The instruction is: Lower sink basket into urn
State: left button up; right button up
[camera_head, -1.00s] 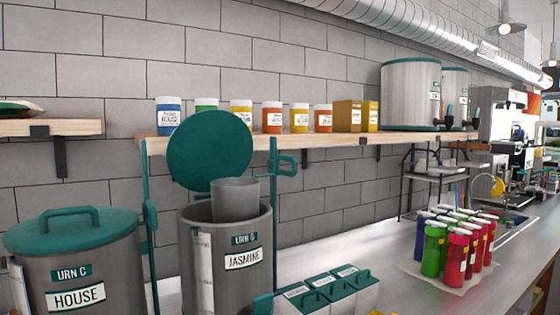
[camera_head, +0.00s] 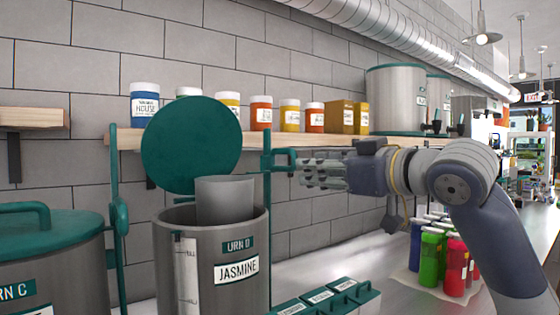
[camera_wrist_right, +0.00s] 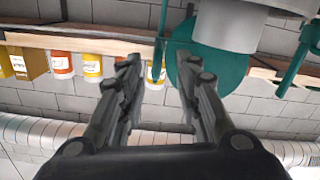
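The grey cylindrical basket (camera_head: 225,203) stands upright, partly inside urn D (camera_head: 208,275), labelled JASMINE. Its upper part sticks out above the urn rim, and its lower part is hidden. A round teal lid (camera_head: 190,146) stands raised behind it; it also shows in the wrist view (camera_wrist_right: 212,80). My right gripper (camera_head: 302,170) comes in from the right, beside the teal bracket handle (camera_head: 281,158) and to the right of the basket. In the right wrist view its fingers (camera_wrist_right: 160,85) are spread with nothing between them. My left gripper is out of view.
Urn C (camera_head: 75,280) stands at the left. A wooden shelf (camera_head: 230,138) with several jars runs along the wall behind. Teal-lidded boxes (camera_head: 335,295) and colourful bottles (camera_head: 430,250) occupy the counter to the right.

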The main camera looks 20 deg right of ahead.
aim_at(294, 151)
jog(key=shift+t, duration=0.3)
jog(key=w+r+p, duration=0.1)
jog(key=w, duration=0.1)
jog(key=w+a+r+p, duration=0.1)
jog(key=w, duration=0.2)
jog(key=w+a+r+p, duration=0.1)
jog(key=w, duration=0.1)
jog(key=shift+w+a, duration=0.2)
jog(key=shift+w, duration=0.1)
jog(key=shift+p+x, duration=0.35)
jog(key=shift+x, duration=0.45)
jog(key=shift+f, duration=0.1)
jog(key=shift+c, duration=0.2)
jog(key=shift+a, duration=0.1)
grip_shut()
